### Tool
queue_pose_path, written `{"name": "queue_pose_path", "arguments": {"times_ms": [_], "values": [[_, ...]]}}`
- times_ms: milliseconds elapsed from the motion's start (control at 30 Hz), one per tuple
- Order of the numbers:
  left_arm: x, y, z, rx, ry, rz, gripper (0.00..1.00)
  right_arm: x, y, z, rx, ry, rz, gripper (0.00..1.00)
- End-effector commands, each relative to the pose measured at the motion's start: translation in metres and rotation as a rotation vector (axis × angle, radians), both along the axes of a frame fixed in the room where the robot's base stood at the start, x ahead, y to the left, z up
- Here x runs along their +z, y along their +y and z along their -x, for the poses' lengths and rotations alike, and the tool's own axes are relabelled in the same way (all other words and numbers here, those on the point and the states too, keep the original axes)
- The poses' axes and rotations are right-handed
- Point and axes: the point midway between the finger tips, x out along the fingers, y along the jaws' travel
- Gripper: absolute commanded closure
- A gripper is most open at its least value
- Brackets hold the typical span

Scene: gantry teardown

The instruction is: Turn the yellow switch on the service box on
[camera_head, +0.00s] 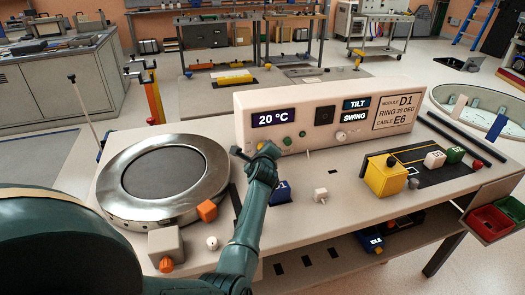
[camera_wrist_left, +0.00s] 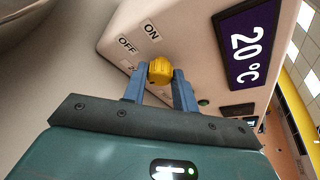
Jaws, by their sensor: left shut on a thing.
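The service box (camera_head: 218,110) is a long cream panel at the back of the table, with a 20 °C display and TILT and SWING labels. My left gripper (camera_head: 258,150) is at its lower left front and hides the switch in the head view. In the left wrist view, the yellow switch (camera_wrist_left: 160,69) sits between the two fingers of my left gripper (camera_wrist_left: 160,80), which is shut on it. The ON label (camera_wrist_left: 151,29) and OFF label (camera_wrist_left: 127,45) are beside the switch. I cannot tell which label it points to. My right gripper is not in view.
A blue block (camera_head: 281,192) is right of my left arm. A yellow box (camera_head: 386,178) and a dark mat (camera_head: 447,180) with small blocks lie at the right.

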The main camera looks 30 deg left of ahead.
Motion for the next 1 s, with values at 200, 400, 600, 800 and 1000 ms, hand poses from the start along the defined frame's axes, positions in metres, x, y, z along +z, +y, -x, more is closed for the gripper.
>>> {"name": "queue_pose_path", "arguments": {"times_ms": [200,400,600,800,1000], "values": [[-0.0003,-0.0001,0.0002,0.001,0.001,0.000,0.95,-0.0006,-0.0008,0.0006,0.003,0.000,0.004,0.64],[0.0004,-0.0003,-0.0001,0.000,0.019,-0.015,0.95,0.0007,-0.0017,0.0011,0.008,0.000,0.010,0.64],[0.0017,-0.0013,-0.0009,0.000,0.087,-0.071,0.95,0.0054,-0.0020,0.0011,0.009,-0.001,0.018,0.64],[0.0030,-0.0021,-0.0021,0.001,0.207,-0.173,0.95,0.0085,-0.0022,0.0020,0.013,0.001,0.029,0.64],[0.0027,-0.0036,-0.0036,0.000,0.350,-0.296,0.95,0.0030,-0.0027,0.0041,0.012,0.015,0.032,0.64]]}}
